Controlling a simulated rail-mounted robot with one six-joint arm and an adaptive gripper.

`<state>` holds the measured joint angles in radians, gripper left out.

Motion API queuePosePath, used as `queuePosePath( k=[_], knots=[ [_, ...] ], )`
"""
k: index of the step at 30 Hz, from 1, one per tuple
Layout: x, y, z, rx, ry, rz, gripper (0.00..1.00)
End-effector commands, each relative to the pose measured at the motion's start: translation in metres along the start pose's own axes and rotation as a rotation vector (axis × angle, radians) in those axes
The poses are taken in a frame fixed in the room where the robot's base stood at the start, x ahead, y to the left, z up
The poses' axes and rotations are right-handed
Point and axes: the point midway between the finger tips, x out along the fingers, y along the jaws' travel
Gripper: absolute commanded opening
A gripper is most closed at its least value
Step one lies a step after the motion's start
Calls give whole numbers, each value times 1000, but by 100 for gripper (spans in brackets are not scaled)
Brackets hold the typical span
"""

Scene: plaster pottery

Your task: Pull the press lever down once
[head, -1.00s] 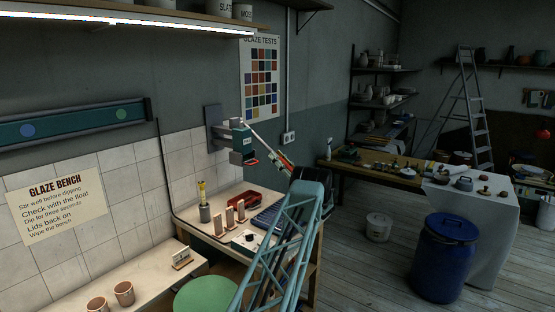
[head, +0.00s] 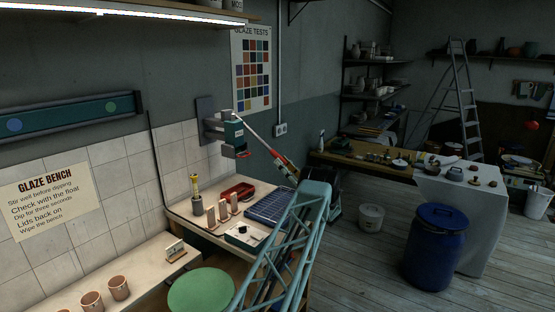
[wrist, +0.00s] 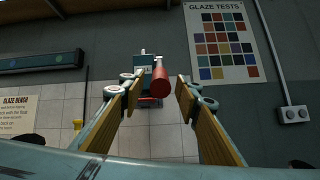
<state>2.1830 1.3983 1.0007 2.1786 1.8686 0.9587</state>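The press (head: 231,131) is a teal and grey device on a dark plate on the wall, with a red part under it. A pale rod, which looks like its lever (head: 255,138), slants down and right toward a red part beside my arm. In the wrist view, the press (wrist: 146,64) stands ahead, and a red lever grip (wrist: 160,82) points toward the camera. My gripper (wrist: 158,86) is open, with one finger on each side of the grip in that view. Whether the fingers touch it, or how far it is ahead, I cannot tell. My arm hides part of this area in the head view.
Under the press, a bench holds a red tray (head: 238,191), a blue rack (head: 268,207) and a yellow-topped holder (head: 196,195). A green stool (head: 201,291) stands in front.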

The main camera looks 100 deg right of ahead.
Motion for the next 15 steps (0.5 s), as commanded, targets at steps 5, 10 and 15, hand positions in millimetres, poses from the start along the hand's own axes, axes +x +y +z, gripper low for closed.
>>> queuePosePath(
  k=[5, 10, 15],
  knots=[
    [-16, 0, -1, 1, 1, -1, 30],
    [-22, 0, -1, 1, 1, 0, 30],
    [-23, 0, -1, 1, 1, 0, 30]
  ],
)
